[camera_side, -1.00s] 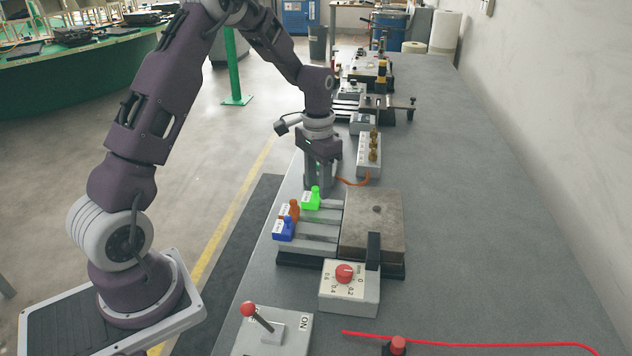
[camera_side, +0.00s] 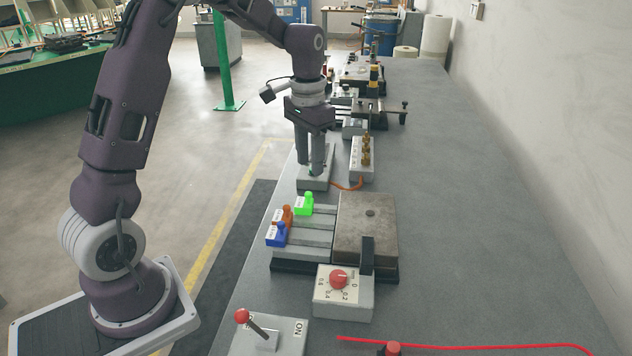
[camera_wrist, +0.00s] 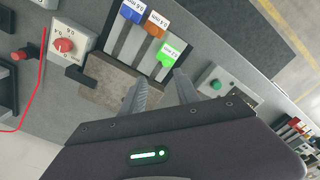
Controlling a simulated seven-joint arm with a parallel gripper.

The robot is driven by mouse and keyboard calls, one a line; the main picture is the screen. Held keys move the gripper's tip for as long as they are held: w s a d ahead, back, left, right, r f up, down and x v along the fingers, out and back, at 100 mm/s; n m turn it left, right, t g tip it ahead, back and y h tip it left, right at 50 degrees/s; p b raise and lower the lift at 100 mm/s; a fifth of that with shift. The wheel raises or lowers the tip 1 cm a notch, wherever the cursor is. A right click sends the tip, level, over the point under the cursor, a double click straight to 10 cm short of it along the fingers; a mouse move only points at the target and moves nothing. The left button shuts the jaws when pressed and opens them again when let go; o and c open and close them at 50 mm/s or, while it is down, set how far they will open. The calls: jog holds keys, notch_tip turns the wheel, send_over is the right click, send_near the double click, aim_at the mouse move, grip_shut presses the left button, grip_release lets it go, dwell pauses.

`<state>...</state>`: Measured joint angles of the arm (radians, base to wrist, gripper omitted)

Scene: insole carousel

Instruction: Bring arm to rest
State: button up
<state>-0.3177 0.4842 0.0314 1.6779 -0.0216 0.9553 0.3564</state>
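My gripper (camera_side: 310,168) hangs pointing down in the side view, near a small grey box (camera_side: 315,183) on the bench. In the wrist view its two fingers (camera_wrist: 162,76) stand apart with nothing between them. That view shows a green button (camera_wrist: 216,85) on the box, to the right of the fingers. I cannot tell from the side view whether the fingertips touch the box.
A slotted fixture (camera_side: 307,268) holds blue (camera_side: 277,234), orange (camera_side: 287,214) and green (camera_side: 305,204) tabs beside a metal block (camera_side: 365,225). A red-knob dial box (camera_side: 343,292) and red-ball lever (camera_side: 252,325) stand in front. The bench's right side is mostly clear.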

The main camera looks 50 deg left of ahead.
jog(key=s+d+r+t, duration=0.3)
jog(key=s+d+r, duration=0.75)
jog(key=s, duration=0.25)
jog(key=s+d+t, duration=0.2)
jog(key=s+d, duration=0.1)
jog(key=s, duration=0.9)
